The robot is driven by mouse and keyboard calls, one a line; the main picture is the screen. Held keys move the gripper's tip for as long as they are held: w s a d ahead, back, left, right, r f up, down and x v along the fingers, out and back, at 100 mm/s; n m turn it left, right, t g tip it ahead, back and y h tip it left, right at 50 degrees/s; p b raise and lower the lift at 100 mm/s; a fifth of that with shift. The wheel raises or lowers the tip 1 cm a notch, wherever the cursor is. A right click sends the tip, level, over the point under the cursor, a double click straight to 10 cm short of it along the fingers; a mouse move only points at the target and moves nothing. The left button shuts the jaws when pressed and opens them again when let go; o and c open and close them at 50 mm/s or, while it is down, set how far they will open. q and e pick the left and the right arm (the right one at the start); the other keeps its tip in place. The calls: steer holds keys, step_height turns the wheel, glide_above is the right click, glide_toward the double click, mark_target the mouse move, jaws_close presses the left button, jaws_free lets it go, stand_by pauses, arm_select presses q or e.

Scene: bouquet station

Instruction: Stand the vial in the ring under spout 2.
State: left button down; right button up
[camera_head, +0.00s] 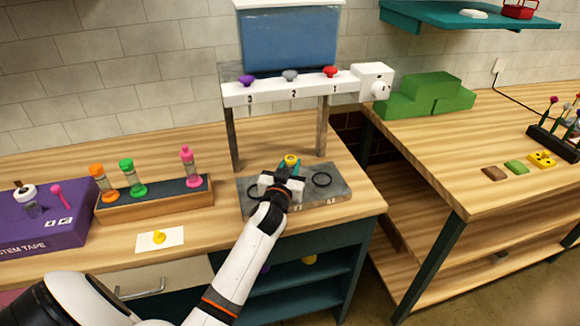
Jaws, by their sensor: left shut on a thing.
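The vial (291,160) shows as a yellow top just beyond my left gripper (285,173), which is shut on it. The vial looks roughly upright above the middle of the grey base plate (345,193), below spout 2 (290,76). My gripper hides its lower part and the ring under spout 2, so I cannot tell whether it is inside the ring or touches the plate. The ring under spout 1 (322,179) is empty. The ring under spout 3 is partly covered by my gripper. My right gripper is not in view.
A wooden rack (155,204) left of the plate holds vials with orange, green and pink tops. A white card (145,243) with a yellow piece lies before it. A purple box (60,232) is at far left. The dispenser's posts (322,127) flank the plate.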

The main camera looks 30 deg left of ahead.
arm_select(q)
steer(key=c, duration=1.1)
jaws_free()
steer(key=shift+f, duration=0.1)
steer(key=b+v, duration=0.2)
steer(key=v, duration=1)
steer(key=shift+d, duration=0.1)
